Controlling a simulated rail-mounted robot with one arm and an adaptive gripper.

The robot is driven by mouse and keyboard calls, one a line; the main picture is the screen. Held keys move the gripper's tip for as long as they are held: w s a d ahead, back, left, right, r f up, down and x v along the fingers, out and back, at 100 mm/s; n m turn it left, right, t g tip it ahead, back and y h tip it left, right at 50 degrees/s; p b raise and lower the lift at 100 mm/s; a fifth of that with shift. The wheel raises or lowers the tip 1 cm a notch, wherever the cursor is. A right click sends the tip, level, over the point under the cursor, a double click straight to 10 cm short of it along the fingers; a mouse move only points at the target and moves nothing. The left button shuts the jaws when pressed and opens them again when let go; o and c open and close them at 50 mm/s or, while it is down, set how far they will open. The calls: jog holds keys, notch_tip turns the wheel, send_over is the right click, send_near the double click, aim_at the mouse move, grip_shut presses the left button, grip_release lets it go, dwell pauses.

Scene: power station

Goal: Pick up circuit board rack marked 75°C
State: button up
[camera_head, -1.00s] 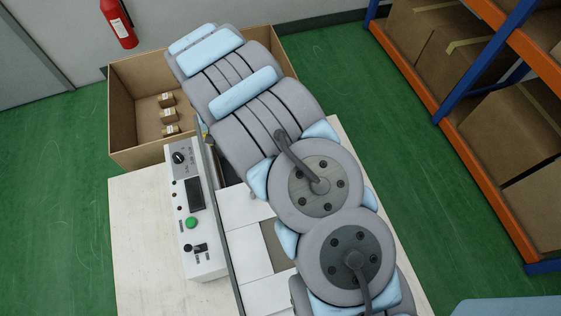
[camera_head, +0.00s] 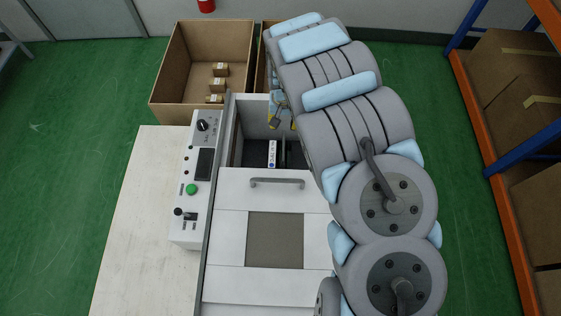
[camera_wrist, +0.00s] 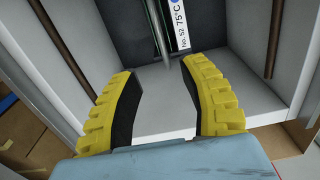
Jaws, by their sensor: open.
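The circuit board rack (camera_wrist: 182,25) has a white label reading "No.52 75°C" and stands inside the chamber of a white machine. Its label end also shows in the head view (camera_head: 272,153). In the wrist view, my gripper (camera_wrist: 160,70) has its two yellow, black-padded fingers spread wide, with nothing between them. The rack lies beyond the fingertips, slightly toward the right finger, apart from both. In the head view, the gripper (camera_head: 283,120) hangs over the chamber opening, partly hidden by my arm.
The chamber has pale walls (camera_wrist: 220,115) and brown rods on both sides. A lid with a handle (camera_head: 277,182) lies in front of the opening. A control panel (camera_head: 195,185) stands to its left. A cardboard box (camera_head: 185,85) with small packages is behind. Shelving stands at right.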

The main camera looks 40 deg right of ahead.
jog(key=shift+w+f, duration=0.15)
jog(key=shift+f, duration=0.15)
send_over(283, 145)
jog(key=shift+f, duration=3.5)
jog(key=shift+f+p, duration=0.6)
jog(key=shift+f, duration=0.8)
jog(key=shift+f+p, duration=0.45)
jog(key=shift+f, duration=1.75)
grip_shut()
